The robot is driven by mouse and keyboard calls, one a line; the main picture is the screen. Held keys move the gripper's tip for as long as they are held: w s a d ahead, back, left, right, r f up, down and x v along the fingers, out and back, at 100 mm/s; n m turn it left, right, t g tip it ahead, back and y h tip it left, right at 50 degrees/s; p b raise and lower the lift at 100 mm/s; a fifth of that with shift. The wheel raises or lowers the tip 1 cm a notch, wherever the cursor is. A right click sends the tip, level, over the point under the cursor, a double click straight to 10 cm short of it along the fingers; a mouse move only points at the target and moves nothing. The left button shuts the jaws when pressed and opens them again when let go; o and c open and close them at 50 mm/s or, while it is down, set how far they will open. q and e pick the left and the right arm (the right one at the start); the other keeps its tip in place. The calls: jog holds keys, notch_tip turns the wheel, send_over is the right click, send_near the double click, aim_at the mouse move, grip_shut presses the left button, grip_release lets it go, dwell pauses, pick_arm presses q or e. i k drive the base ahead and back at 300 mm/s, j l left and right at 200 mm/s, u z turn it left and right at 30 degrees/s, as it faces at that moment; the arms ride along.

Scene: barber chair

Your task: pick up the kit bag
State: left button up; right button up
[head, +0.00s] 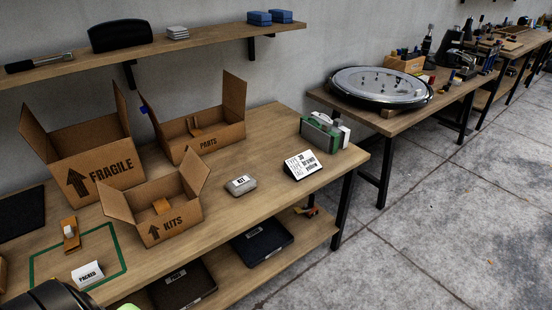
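A small grey rounded item with a white label reading KIT (241,186) lies on the wooden workbench (265,135) in the head view. It looks like the kit bag. It lies to the right of the open cardboard box marked KITS (170,230), apart from it, with bare wood around it. A dark rounded part of my own body shows at the bottom left corner, away from the kit bag. Neither of my grippers' fingers can be seen.
Open boxes marked FRAGILE (105,180) and PARTS (220,145) stand behind. A text card (302,165) and a green-and-white object (322,133) stand to the right. A PACKED card (87,274) lies by a green outline. Open floor (420,240) lies right.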

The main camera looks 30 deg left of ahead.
aim_at(243, 185)
jog(key=i+l, duration=0.1)
jog(key=i, duration=0.55)
jog(key=i+l, duration=0.1)
jog(key=i, duration=0.55)
jog(key=i+u, duration=0.2)
jog(key=u, duration=0.2)
jog(key=i+l+u, duration=0.1)
jog(key=u, duration=0.35)
jog(key=i+l+u, duration=0.2)
jog(key=u, duration=0.2)
jog(key=i+l+u, duration=0.15)
jog(key=u, duration=0.25)
